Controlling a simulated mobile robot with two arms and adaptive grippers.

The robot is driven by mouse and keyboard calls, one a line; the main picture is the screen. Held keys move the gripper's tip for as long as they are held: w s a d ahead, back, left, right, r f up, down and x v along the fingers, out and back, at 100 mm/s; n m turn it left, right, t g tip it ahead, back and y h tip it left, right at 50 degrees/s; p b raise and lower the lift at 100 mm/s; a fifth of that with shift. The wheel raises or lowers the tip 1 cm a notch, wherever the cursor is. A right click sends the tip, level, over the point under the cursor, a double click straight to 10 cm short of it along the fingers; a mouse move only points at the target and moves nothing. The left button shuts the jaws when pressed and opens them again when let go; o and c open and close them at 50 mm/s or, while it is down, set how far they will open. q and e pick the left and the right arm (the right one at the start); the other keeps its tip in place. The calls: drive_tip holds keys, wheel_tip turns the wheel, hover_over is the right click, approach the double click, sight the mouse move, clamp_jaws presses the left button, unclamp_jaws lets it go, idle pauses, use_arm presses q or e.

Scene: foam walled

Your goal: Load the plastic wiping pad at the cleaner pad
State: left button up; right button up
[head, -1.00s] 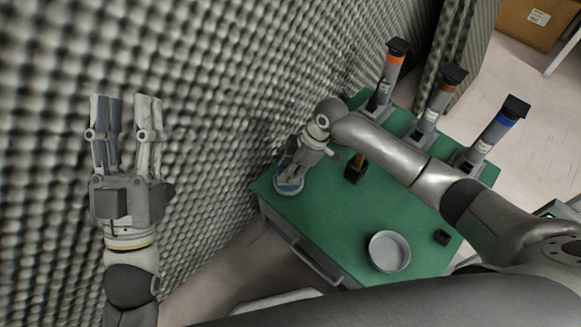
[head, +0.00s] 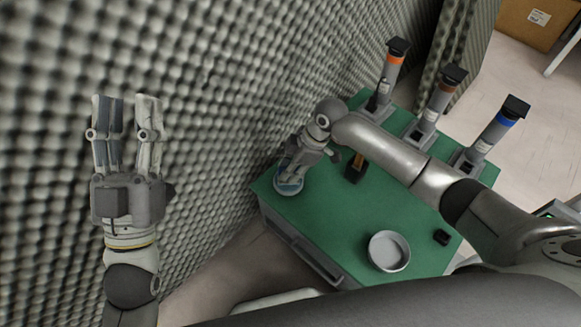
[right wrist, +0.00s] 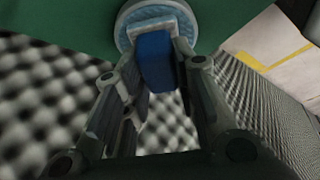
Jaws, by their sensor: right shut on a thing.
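The round pale disc that I take for the cleaner pad (head: 289,188) lies at the left corner of the green table, and its patterned rim also shows in the right wrist view (right wrist: 128,17). A blue block, which looks like the plastic wiping pad (right wrist: 155,60), stands over the disc between my right fingers. My right gripper (head: 290,172) is shut on the blue block, low over the disc. Whether the block touches the disc is hard to tell. My left gripper (head: 125,102) is open and empty, in front of the foam wall, away from the table.
The green table top (head: 330,218) is clear in the middle. A white round dish (head: 388,251) and a small black item (head: 442,237) are near the front right. A black and orange item (head: 355,168) stands beside my right arm. Several dispensers (head: 440,100) line the back. Foam wall (head: 230,110) borders the left.

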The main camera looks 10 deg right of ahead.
drive_tip(key=shift+s+f, duration=0.1)
